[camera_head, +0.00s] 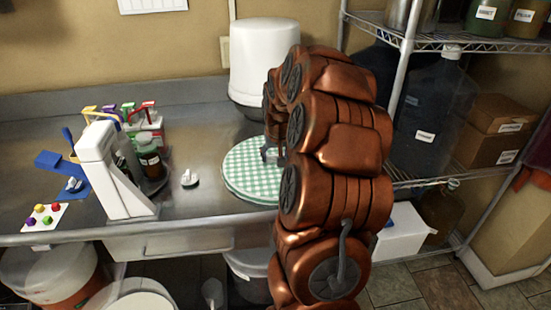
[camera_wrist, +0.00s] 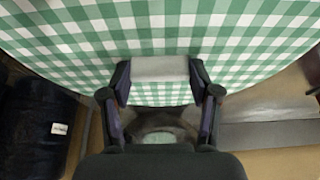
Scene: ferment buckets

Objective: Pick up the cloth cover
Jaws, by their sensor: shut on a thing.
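The cloth cover (camera_head: 245,170) is a round green-and-white checkered piece on the steel counter, in front of the white bucket. My arm hides its right part in the head view. In the wrist view the cloth cover (camera_wrist: 160,25) fills the top of the picture, with its curved edge showing. My gripper (camera_wrist: 162,88) is at the cloth, its two dark fingers either side of a pale grey-white piece. It is shut on the cloth cover; the exact contact is hard to see. In the head view my gripper (camera_head: 268,153) is mostly hidden by my arm.
A white bucket (camera_head: 262,55) stands behind the cloth. A white device (camera_head: 105,170), a small white knob piece (camera_head: 189,178) and colored clamps (camera_head: 140,115) are to the left. A wire shelf (camera_head: 455,42) with a large dark jug (camera_head: 425,120) stands at right.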

